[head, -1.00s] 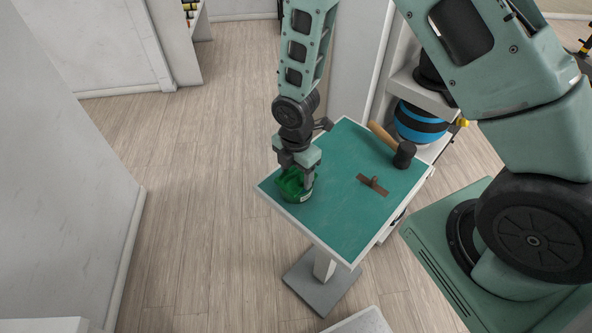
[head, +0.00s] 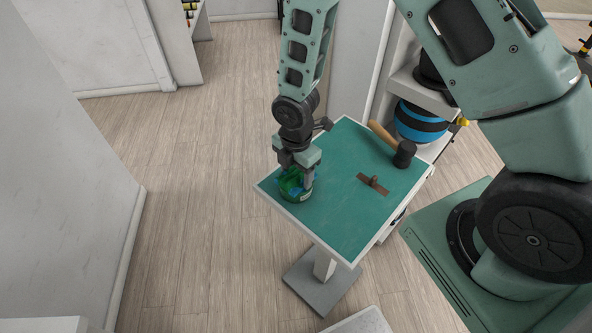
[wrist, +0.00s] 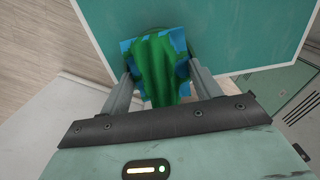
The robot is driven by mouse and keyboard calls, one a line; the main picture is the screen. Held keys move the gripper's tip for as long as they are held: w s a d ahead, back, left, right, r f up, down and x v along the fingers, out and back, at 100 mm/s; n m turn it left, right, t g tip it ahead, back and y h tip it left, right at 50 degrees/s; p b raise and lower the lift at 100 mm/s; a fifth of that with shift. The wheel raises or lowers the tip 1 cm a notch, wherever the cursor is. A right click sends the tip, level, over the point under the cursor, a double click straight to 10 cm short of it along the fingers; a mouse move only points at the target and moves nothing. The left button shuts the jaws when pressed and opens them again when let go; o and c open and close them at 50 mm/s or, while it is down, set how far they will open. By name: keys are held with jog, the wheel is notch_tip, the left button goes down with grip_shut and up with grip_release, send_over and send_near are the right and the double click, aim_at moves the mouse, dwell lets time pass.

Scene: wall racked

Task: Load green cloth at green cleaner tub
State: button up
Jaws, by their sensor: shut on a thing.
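The green cleaner tub (head: 298,197), with a pale label patch on its side, stands near the left corner of the teal-topped table. My gripper (head: 296,177) points down right over the tub. It is shut on the green cloth (wrist: 158,68), a bunched, folded piece between the two fingers in the wrist view. The cloth is at the tub's mouth; how deep it sits is hidden. Blue patches (wrist: 180,42) show beside the cloth, and I cannot tell whether they belong to it. A dark green rim curves behind the cloth in the wrist view.
The teal table (head: 335,220) has a pale raised edge and stands on one pedestal. A mallet (head: 402,153) and a small brown tool (head: 372,183) lie right of the tub. A blue and black round object (head: 420,122) is on the rack behind. The table's front part is clear.

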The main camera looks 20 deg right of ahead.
jog(key=shift+r+p, duration=2.8)
jog(key=shift+r, duration=0.7)
jog(key=shift+f, duration=0.1)
